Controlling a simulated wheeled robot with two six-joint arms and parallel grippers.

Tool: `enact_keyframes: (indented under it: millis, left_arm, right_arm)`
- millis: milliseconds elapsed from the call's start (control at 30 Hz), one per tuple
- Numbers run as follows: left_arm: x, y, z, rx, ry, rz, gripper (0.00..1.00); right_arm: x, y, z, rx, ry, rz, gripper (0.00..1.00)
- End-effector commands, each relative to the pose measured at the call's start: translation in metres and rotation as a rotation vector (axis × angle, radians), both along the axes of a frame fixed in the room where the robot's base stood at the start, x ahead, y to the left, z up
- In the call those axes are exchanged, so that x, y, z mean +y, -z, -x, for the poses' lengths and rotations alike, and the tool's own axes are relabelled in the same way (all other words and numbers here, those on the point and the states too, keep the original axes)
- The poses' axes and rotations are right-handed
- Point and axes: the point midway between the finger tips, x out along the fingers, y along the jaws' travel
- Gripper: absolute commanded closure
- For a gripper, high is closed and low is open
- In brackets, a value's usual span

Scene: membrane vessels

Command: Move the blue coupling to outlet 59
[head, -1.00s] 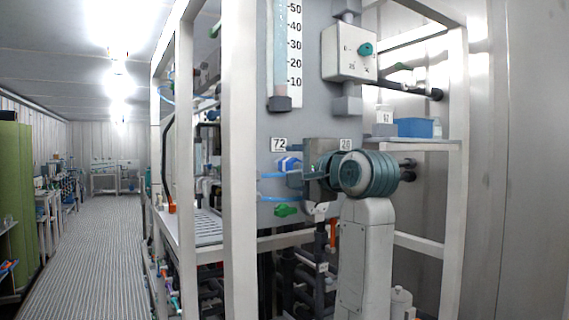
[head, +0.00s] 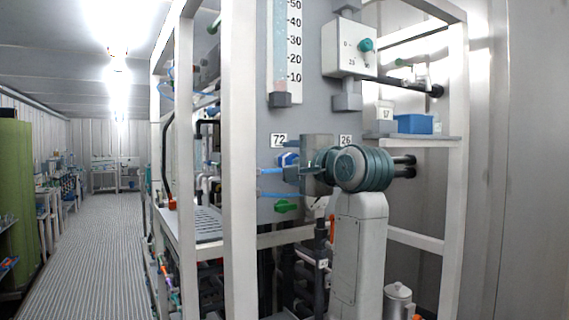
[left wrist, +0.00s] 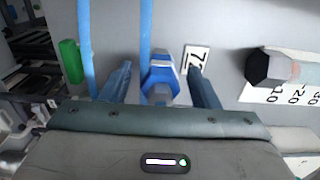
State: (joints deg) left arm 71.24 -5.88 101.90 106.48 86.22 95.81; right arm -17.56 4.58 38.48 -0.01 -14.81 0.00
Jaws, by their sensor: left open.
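The blue coupling (head: 287,159) is on the grey panel, just below the label 72 (head: 279,141). In the left wrist view the coupling (left wrist: 161,74) is blue with a white band and stands between the two fingers of my left gripper (left wrist: 159,68). The gripper is open, with a finger on each side and visible gaps to the coupling. In the head view my left gripper (head: 290,160) is at the panel and partly hides the coupling. No label 59 is readable. My right gripper is not in view.
A green handle (head: 286,206) sits below the coupling, with light-blue tubes (head: 272,171) beside it. A label 26 (head: 345,141) is to the right. A scaled tube (head: 279,50) is above. White frame posts (head: 240,150) stand at the left; a blue bin (head: 414,124) is on a shelf.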

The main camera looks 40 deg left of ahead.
Motion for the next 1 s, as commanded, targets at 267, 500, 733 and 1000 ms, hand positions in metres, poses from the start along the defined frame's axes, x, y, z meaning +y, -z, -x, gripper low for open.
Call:
enact_keyframes:
  millis: [267, 500, 733, 1000]
  left_arm:
    - [0.0001, -0.0003, 0.0001, 0.0, 0.0, 0.0, 0.45]
    - [0.0002, 0.0004, 0.0001, 0.0, 0.0, 0.0, 0.45]
    - [0.0001, -0.0004, 0.0001, 0.0, 0.0, 0.0, 0.45]
    - [0.0002, -0.0004, 0.0001, 0.0, 0.0, 0.0, 0.92]
  right_arm:
    - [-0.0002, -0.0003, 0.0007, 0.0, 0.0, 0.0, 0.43]
    - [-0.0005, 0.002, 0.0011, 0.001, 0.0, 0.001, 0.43]
    - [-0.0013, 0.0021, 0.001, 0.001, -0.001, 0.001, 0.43]
    - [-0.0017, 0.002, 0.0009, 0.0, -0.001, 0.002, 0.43]
